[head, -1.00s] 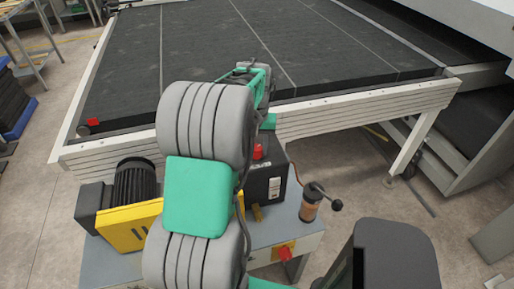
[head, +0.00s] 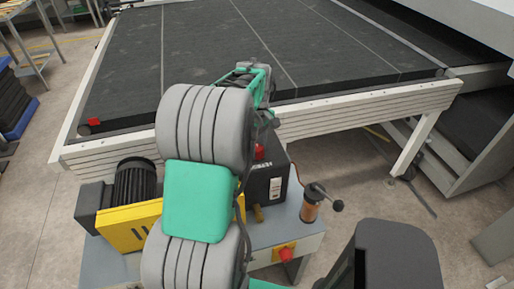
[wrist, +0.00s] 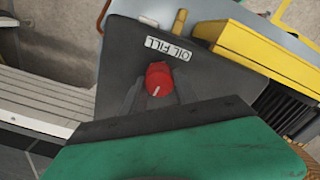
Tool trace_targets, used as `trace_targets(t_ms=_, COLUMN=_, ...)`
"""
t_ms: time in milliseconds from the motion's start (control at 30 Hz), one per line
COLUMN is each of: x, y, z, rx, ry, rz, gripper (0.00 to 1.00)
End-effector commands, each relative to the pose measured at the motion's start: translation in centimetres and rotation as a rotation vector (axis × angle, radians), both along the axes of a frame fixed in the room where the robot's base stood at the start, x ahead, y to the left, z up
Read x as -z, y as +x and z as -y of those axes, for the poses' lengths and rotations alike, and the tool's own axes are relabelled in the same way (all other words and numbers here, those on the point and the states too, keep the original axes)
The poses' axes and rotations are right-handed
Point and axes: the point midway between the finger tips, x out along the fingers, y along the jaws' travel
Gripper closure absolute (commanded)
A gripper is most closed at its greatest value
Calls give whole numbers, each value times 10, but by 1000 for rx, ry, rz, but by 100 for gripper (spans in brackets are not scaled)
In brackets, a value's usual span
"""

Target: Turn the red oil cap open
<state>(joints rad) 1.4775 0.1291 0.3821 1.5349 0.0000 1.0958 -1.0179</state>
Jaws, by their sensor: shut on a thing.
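The red oil cap (wrist: 158,77) sits on the top of a dark grey tank (wrist: 120,65), beside a white "OIL FILL" label (wrist: 169,49). A short white mark shows on the cap's near side. In the wrist view my gripper (wrist: 159,88) has a grey finger on each side of the cap and is shut on it. In the head view the cap (head: 259,152) shows just right of my arm, and my arm hides most of the gripper.
A yellow motor unit (head: 130,229) stands left of the tank. A cylinder with a black-knobbed lever (head: 311,207) stands to the right, and a red switch (head: 286,254) is on the front. A wide black conveyor bed (head: 200,60) with a white frame lies behind.

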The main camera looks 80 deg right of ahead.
Motion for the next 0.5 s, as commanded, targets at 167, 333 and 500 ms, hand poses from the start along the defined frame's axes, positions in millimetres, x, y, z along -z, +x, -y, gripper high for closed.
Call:
trace_targets(t_ms=167, x=-1, y=0, z=0, rx=-137, ry=-3, rz=0, gripper=100)
trace_targets(t_ms=333, x=-1, y=0, z=0, rx=-236, ry=-3, rz=0, gripper=100)
trace_targets(t_ms=500, x=-2, y=0, z=0, rx=-299, ry=-3, rz=0, gripper=100)
